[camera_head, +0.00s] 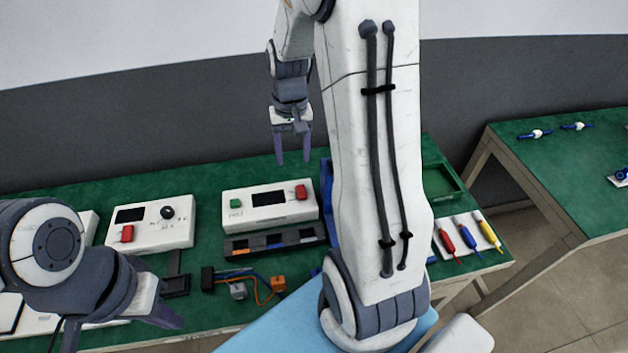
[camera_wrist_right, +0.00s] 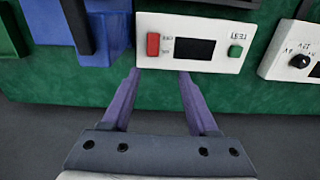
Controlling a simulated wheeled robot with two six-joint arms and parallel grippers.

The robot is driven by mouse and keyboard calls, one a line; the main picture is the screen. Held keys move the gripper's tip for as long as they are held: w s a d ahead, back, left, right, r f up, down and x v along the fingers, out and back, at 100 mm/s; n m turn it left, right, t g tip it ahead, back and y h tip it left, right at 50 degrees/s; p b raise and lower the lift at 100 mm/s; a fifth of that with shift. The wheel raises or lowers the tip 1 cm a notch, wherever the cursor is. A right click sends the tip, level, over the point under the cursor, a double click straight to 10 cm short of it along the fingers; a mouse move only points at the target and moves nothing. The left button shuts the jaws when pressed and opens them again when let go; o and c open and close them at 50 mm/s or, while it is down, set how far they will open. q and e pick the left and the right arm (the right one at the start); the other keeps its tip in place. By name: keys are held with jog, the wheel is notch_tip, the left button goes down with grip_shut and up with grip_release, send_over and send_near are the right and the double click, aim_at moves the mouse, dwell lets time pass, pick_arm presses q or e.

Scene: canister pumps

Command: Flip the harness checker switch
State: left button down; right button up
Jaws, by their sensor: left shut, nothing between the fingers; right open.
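The harness checker appears to be the white box (camera_head: 240,218) with a dark screen, a green button (camera_head: 236,203) and a red switch (camera_head: 301,192). It lies on the green bench. In the right wrist view this box (camera_wrist_right: 208,66) is upside down, with the red switch (camera_wrist_right: 153,44) at left and the TEST button (camera_wrist_right: 236,51) at right. My right gripper (camera_head: 293,160) is open and empty, its fingers pointing down behind the box. In the wrist view its fingertips (camera_wrist_right: 159,76) lie near the box's edge, apart from the switch. My left gripper (camera_head: 172,319) is shut and empty at the bench's front left.
Another white box (camera_head: 155,238) with a knob and red switch stands to the left. A dark slotted tray (camera_head: 240,249) and an orange-and-blue wire harness (camera_head: 256,290) lie in front. My right arm hides part of the bench. Coloured tools (camera_head: 468,237) lie at right.

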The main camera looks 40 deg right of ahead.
aim_at(300, 188)
jog(key=f, duration=0.7)
jog(key=d+f, duration=0.1)
jog(key=f, duration=0.2)
jog(key=shift+s+f, duration=0.25)
jog(key=shift+s, duration=0.05)
